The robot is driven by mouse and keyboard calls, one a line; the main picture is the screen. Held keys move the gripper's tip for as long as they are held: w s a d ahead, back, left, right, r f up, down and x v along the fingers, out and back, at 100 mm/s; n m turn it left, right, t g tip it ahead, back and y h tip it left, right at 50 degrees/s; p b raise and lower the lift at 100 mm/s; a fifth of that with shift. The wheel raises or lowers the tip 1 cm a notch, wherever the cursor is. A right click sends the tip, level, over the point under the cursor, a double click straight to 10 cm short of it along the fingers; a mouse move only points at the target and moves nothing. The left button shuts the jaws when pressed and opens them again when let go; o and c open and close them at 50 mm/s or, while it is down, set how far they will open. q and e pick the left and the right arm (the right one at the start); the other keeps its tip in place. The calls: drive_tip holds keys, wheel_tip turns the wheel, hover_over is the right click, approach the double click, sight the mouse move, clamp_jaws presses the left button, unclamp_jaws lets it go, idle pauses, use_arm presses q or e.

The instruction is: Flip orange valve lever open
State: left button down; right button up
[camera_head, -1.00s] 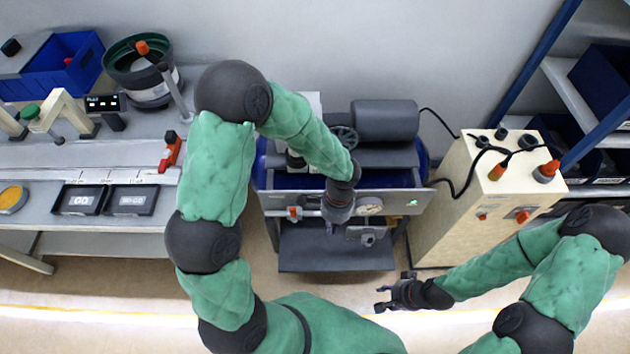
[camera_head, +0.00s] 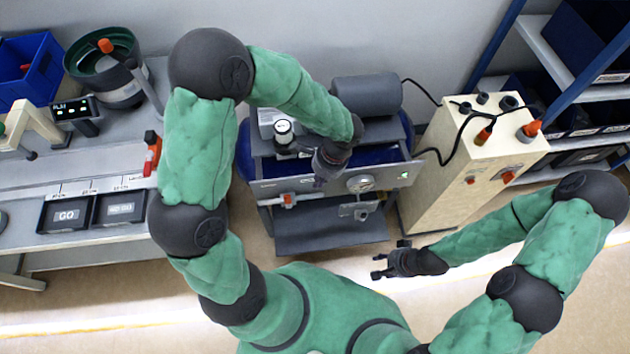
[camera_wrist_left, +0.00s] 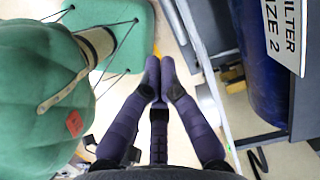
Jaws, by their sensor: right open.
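The orange valve lever (camera_head: 289,199) is a small orange piece on a pale pipe along the front of the grey and blue machine (camera_head: 262,186). My left gripper (camera_head: 319,183) hangs in front of the machine's front panel, a little right of and above the lever in the head view, apart from it. In the left wrist view its dark fingers (camera_wrist_left: 159,66) come together at the tips with nothing seen between them. I cannot make out the lever there. My right gripper (camera_head: 377,266) is open and empty, low in front of the machine.
A round gauge (camera_head: 360,183) sits on the panel right of my left gripper. A cream cabinet (camera_head: 440,170) with cables stands right of the machine. A bench (camera_head: 75,178) with a red-handled part (camera_head: 152,153) is at left. The floor in front is clear.

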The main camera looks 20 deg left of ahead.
sight(288, 202)
use_arm(q)
drive_tip(key=s+a+f+b, duration=0.3)
drive_tip(key=a+f+b, duration=0.1)
drive_tip(key=f, duration=0.3)
drive_tip(key=shift+a+f, duration=0.15)
drive_tip(key=shift+a, duration=0.35)
use_arm(e)
drive_tip(key=shift+f, duration=2.3)
